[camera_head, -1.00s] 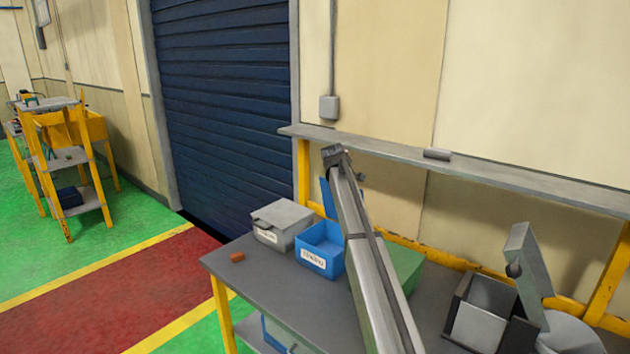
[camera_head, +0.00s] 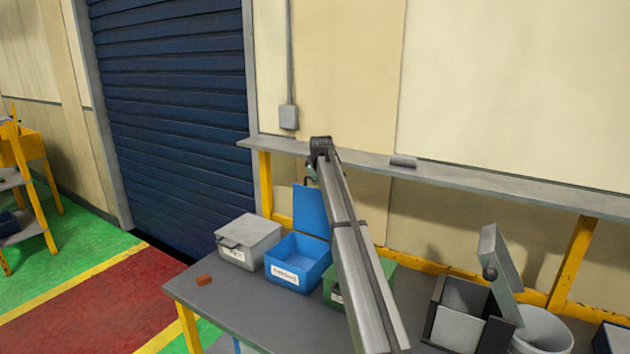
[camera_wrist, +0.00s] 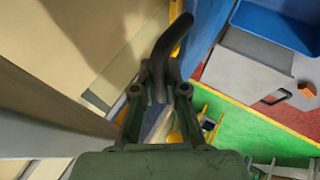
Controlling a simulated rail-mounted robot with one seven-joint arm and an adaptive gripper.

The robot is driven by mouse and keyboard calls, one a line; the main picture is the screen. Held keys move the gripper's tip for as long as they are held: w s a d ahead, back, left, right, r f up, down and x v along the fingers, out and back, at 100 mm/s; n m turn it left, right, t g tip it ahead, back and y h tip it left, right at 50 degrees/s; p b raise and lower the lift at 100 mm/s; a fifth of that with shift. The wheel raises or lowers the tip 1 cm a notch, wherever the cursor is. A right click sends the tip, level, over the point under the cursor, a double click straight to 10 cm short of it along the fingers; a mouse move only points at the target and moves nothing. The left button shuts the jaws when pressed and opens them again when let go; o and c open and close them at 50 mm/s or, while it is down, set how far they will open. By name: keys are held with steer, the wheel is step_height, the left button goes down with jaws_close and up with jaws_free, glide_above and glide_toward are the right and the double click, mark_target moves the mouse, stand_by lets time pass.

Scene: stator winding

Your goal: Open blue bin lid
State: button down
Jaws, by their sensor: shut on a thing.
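The blue bin (camera_head: 292,279) stands on the grey workbench with a white label on its front. Its lid (camera_head: 312,209) is raised roughly upright at the back and the inside is exposed. In the wrist view the blue lid (camera_wrist: 204,32) is at the top, with the bin's blue interior (camera_wrist: 280,22) at upper right. A dark curved handle (camera_wrist: 172,45) runs between my fingers. My gripper (camera_wrist: 160,92) is shut on this handle. In the head view my gripper (camera_head: 310,172) is beside the lid's top, partly hidden by my arm.
A grey lidded bin (camera_head: 247,243) stands left of the blue bin. A green bin (camera_head: 387,268) is at its right, partly behind my arm. A small orange-brown block (camera_head: 203,280) lies near the left edge of the bench (camera_head: 235,308). A shelf (camera_head: 450,173) runs along the wall behind.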

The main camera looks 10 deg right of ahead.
steer(key=c, duration=1.2)
jaws_free()
steer(key=v, duration=1.2)
